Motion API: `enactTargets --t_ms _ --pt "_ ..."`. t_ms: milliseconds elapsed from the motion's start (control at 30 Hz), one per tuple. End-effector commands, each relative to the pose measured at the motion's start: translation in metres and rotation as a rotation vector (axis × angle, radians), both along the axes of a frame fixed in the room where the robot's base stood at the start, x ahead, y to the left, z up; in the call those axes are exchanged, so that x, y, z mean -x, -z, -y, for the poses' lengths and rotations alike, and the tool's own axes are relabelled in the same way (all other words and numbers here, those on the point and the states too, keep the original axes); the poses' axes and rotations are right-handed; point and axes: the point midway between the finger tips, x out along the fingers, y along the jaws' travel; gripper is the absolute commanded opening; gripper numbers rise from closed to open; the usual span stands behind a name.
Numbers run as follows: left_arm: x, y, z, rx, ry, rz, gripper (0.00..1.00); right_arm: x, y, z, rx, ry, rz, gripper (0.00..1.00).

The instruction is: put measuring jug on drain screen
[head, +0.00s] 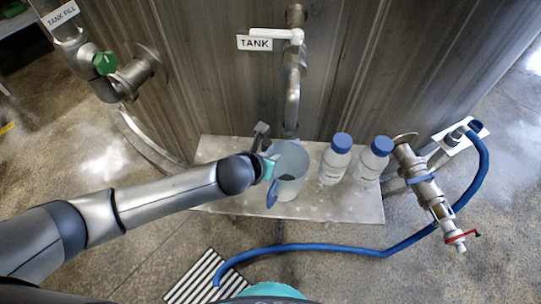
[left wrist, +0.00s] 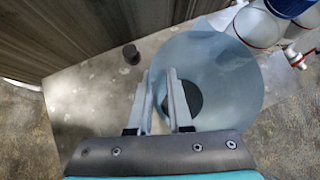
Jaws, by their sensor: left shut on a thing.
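The measuring jug (head: 290,160) is pale blue and see-through, with a darker blue handle. It is at the metal shelf below the tank tap; I cannot tell whether its base touches the shelf. My left gripper (head: 267,160) is shut on the jug at its left side. In the left wrist view my left gripper (left wrist: 161,80) has its two fingers against the jug (left wrist: 220,65), seen from above. A striped grate (head: 203,277) on the floor at the bottom looks like the drain screen. My right gripper is not in view.
Two white bottles with blue caps (head: 335,160) (head: 372,161) stand right of the jug on the metal shelf (head: 350,208). The tank tap pipe (head: 292,100) hangs behind the jug. A blue hose (head: 340,247) runs across the floor to the grate.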

Motion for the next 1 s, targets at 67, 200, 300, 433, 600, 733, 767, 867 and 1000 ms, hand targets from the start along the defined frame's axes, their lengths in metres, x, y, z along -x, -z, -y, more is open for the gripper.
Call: enactTargets --t_ms 67,200,300,433,600,733,767,867,1000 --pt "0.000 0.001 0.000 0.000 0.000 0.000 0.24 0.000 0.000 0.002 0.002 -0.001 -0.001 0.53" --pt "0.000 0.001 0.000 0.000 0.000 0.000 0.39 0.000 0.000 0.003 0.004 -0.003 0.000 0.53" --pt "0.000 0.001 0.000 0.000 0.000 0.000 0.48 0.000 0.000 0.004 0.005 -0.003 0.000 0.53" --pt "0.000 0.001 0.000 0.001 0.001 0.000 0.48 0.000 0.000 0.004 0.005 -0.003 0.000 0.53" --pt "0.000 -0.003 0.000 0.001 0.001 0.001 0.48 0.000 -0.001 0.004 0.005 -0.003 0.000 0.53" --pt "0.007 -0.011 -0.003 0.001 0.002 0.000 0.48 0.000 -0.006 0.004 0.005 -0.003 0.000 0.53" --pt "0.010 -0.014 -0.004 -0.002 0.001 0.000 0.48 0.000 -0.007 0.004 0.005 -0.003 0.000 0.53" --pt "0.020 -0.027 -0.009 -0.001 0.003 0.001 0.48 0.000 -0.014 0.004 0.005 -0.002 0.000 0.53" --pt "0.038 -0.046 -0.016 -0.001 0.003 -0.002 0.48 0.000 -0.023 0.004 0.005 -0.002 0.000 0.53"
